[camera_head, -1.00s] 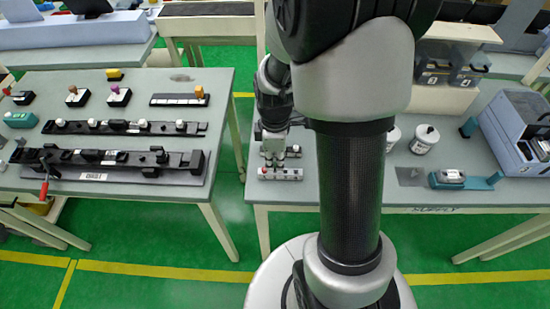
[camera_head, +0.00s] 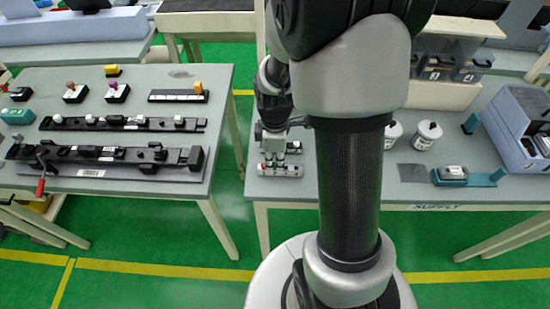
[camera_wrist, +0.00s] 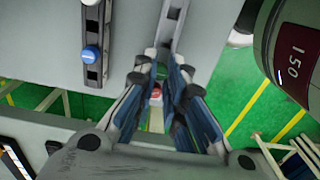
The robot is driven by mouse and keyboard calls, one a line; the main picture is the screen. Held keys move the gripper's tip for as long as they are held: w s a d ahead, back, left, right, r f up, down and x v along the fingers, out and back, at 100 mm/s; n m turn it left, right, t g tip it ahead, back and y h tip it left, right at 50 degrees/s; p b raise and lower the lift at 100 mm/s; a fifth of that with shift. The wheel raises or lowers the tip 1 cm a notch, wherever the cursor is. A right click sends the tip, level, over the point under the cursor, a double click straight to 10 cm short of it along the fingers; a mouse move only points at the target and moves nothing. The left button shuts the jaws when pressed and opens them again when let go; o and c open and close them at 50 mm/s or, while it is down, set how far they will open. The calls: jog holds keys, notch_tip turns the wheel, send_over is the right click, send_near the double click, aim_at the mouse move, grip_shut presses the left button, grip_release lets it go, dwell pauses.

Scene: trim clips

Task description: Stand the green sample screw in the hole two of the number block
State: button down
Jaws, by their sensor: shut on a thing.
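My gripper (camera_head: 280,164) is low over the near narrow block (camera_head: 292,171) on the supply table. In the wrist view its fingers (camera_wrist: 158,75) are drawn close together, shut on a small piece that they hide. I cannot tell for certain which block is the number block, and hole two is not visible.
A parallel block with a blue cap (camera_wrist: 91,53) lies beside the gripper in the wrist view. White jars (camera_head: 428,135), a teal fixture (camera_head: 452,176) and a blue-grey machine (camera_head: 515,140) stand to the right. The left table (camera_head: 130,185) carries black rails and small blocks.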

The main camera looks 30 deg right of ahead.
jog(key=shift+f, duration=0.1)
dwell(0.3)
jog(key=c, duration=1.6)
grip_release()
jog(key=shift+o, duration=0.2)
notch_tip(320, 180, up, 12)
